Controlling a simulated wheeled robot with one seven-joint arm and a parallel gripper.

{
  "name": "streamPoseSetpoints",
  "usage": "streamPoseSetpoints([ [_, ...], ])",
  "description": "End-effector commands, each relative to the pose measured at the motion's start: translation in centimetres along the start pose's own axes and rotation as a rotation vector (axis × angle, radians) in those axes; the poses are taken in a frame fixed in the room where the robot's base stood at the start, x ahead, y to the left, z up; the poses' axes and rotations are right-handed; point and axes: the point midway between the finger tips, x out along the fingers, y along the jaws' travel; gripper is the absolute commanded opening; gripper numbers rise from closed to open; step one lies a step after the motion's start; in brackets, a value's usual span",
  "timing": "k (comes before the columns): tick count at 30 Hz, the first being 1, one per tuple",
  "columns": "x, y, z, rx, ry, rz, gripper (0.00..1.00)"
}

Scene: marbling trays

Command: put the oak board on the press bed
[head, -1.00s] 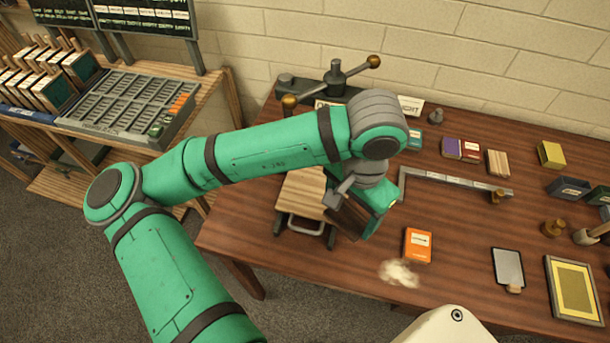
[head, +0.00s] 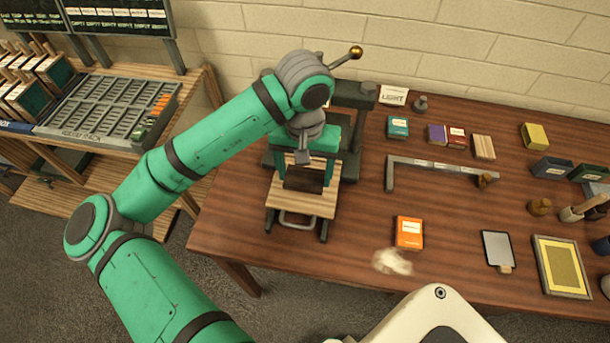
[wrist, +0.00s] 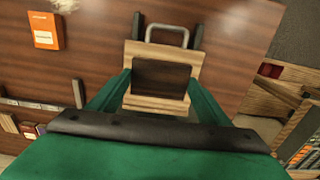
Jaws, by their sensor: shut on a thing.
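My gripper (head: 304,172) is shut on a dark brown board, taken as the oak board (head: 302,180), with one green finger at each side. The board also shows in the wrist view (wrist: 161,79), between the fingers. It looks about level and lies within the outline of the press bed (head: 302,203), a pale wooden platform with a metal pull handle at its front. The pale bed shows beyond and in front of the board in the wrist view (wrist: 157,103). I cannot tell whether the board touches the bed. My gripper hides part of the press behind it.
The press frame (head: 352,140) stands right behind my gripper, with a brass-knobbed lever above. An orange box (head: 408,233) and a whitish clump (head: 391,262) lie to the right. A grey rail (head: 435,167) stands farther right. Table between bed and orange box is clear.

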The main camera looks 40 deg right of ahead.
Motion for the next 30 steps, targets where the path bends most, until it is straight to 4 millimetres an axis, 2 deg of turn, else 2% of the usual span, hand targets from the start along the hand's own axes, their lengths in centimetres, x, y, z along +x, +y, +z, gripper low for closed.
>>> streamPoseSetpoints([
  [3,1.9,-0.2,-1.5,-0.001,-0.002,0.0,0.49],
  [6,2.9,-0.4,-2.3,-0.001,-0.001,0.0,0.49],
  [12,4.0,-0.6,-3.2,0.0,-0.001,0.0,0.49],
  [19,6.9,-0.7,-3.6,0.001,-0.001,-0.001,0.49],
  [30,7.6,-0.6,-3.7,0.001,0.001,0.0,0.49],
])
